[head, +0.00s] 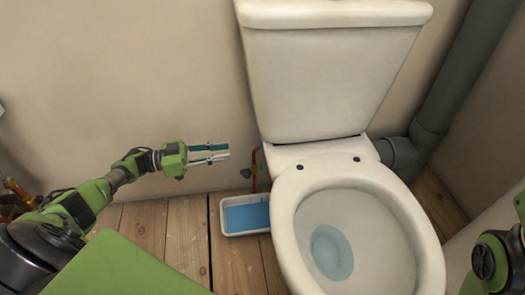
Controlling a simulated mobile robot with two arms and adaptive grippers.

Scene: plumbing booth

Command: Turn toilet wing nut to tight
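The white toilet stands right of centre, with its tank (322,85) against the back wall and its open bowl (350,235) in front. I cannot make out the wing nut; the space under the tank is mostly hidden. My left gripper (229,151) is in the air left of the tank's lower part, pointing right towards it and apart from it. Its fingers lie close together in this view, and I cannot tell whether they are open or shut. Nothing clearly shows in it. Part of my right arm shows at the right edge; its gripper is out of view.
A small dark knob (246,172) and an orange-brown pipe (257,162) are at the wall just left of the toilet. A white tray (235,199) with a blue inside sits on the wooden floor below. A thick grey pipe (452,85) runs behind the toilet on the right.

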